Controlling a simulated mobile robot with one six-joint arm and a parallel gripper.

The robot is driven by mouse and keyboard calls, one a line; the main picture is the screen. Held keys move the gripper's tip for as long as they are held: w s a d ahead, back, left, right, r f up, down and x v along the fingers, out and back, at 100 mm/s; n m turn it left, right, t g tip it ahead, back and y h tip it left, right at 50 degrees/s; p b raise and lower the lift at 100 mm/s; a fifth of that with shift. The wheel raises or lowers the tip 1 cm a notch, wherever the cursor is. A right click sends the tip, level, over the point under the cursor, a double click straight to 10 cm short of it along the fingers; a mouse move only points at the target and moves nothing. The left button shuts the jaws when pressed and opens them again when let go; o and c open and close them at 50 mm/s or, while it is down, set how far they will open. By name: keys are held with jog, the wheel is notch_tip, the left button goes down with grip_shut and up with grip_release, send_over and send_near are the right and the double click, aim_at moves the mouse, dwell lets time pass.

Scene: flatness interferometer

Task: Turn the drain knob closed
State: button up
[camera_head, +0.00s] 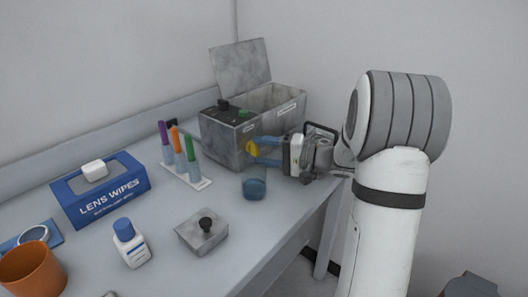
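The yellow drain knob (252,148) sits on the near side of a grey metal tank (222,144), low and toward the right. My gripper (257,150) reaches in from the right, with its blue fingertips at the knob. One finger is above and one is below the yellow part, and the two stand apart. Whether they press on the knob or are only around it cannot be told. The fingers partly hide the knob, and its exact angle is unclear.
A glass beaker (254,188) with blue liquid stands just below my gripper. A rack (188,177) of coloured tubes is left of the tank. The tank's lid (241,68) is up. A square block with a black knob (202,232) lies nearer the table's front edge.

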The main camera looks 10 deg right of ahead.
jog(key=shift+o, duration=1)
jog(key=shift+v, duration=3.9)
